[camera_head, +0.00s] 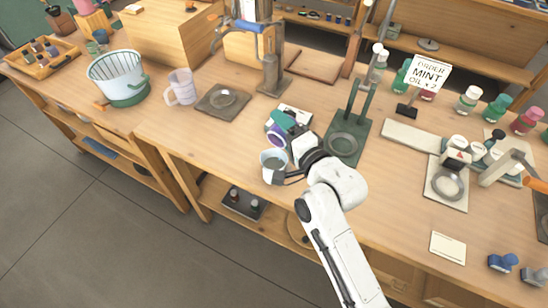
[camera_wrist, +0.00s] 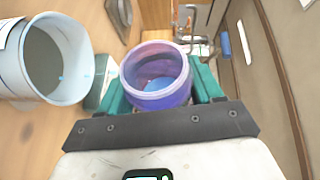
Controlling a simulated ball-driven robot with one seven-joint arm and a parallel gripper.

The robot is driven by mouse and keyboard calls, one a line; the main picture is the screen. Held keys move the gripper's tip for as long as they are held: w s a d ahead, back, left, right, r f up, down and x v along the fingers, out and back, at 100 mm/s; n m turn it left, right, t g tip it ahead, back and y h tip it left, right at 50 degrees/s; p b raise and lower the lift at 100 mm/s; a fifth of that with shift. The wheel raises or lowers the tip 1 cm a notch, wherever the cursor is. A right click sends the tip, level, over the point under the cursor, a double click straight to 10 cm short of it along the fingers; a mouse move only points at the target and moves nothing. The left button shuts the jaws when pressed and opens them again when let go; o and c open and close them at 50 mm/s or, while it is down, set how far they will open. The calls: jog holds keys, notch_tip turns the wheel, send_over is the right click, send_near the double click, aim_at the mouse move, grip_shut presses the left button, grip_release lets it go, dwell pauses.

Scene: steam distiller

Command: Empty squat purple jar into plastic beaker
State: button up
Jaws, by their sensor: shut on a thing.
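The squat purple jar (camera_head: 274,137) is held in my gripper (camera_head: 284,130), above the workbench and just behind the plastic beaker. In the wrist view the jar (camera_wrist: 157,75) sits between my teal fingers, its round mouth facing the camera and something blue inside. The jar looks tilted in the head view. The pale, translucent plastic beaker (camera_head: 272,163) stands upright near the bench's front edge. The wrist view shows it (camera_wrist: 75,85) to the left of the jar, apart from it, with a greyish inside. My gripper is shut on the jar.
A green stand (camera_head: 349,135) is to the right of my gripper. A clear jug (camera_head: 182,86) and a dark square plate (camera_head: 223,100) stand to the left. A white bucket (camera_head: 117,75) is farther left. The bench between jug and beaker is mostly clear.

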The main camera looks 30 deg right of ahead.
jog(key=shift+s+a+r+n+t+b, duration=0.2)
jog(key=shift+n+t+b, duration=0.2)
jog(key=shift+n+b, duration=0.35)
dwell(0.7)
jog(key=shift+w+r, duration=0.1)
